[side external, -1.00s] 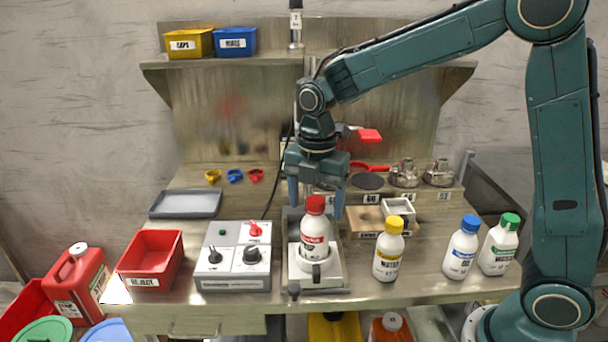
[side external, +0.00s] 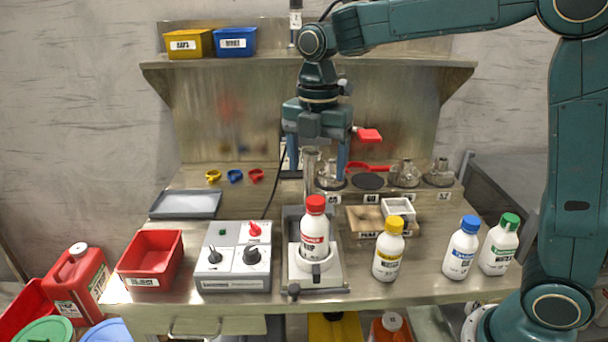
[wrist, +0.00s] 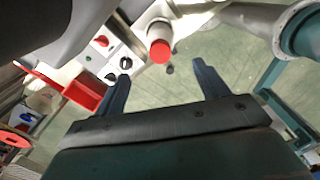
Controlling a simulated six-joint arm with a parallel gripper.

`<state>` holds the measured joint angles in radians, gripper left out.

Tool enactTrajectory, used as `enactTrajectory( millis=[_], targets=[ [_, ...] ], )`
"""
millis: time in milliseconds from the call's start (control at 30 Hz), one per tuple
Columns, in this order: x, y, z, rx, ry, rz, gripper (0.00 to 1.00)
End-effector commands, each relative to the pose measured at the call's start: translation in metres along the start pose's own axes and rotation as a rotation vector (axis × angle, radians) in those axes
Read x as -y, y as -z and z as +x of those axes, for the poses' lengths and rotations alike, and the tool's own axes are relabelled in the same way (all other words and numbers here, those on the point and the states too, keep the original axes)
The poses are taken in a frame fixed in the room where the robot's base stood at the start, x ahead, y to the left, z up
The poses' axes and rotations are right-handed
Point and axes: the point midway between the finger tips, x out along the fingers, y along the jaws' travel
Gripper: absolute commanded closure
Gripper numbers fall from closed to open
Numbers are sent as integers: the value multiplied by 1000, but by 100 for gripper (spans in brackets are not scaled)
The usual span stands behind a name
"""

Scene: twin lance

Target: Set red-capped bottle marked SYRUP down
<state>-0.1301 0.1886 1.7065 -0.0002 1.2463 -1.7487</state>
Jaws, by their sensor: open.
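The red-capped bottle (side external: 315,228) stands upright in the holder (side external: 303,268) of the grey fixture at the middle of the bench. Its label is only partly legible. The wrist view shows its red cap (wrist: 159,50) from above, beyond the fingertips. My gripper (side external: 313,174) is open and empty, raised well above and behind the bottle, not touching it. In the wrist view its two fingers (wrist: 160,72) are spread wide apart with nothing between them.
A control box (side external: 233,270) with knobs and a red bin (side external: 150,262) stand left of the fixture. Yellow-capped (side external: 388,250), blue-capped (side external: 461,248) and green-capped (side external: 499,245) bottles stand to the right. A shelf (side external: 300,62) with two small bins is behind my arm.

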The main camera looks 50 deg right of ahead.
Motion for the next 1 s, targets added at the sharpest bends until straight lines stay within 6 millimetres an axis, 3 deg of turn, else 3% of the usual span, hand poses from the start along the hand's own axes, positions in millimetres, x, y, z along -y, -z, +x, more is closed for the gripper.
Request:
enactTrajectory(
  millis=[467,667,1000],
  targets=[
    [9,0,-5,3,-19,68,27],
    [37,-1,-18,5,-76,277,27],
    [108,2,-35,-40,-225,821,27]
  ],
)
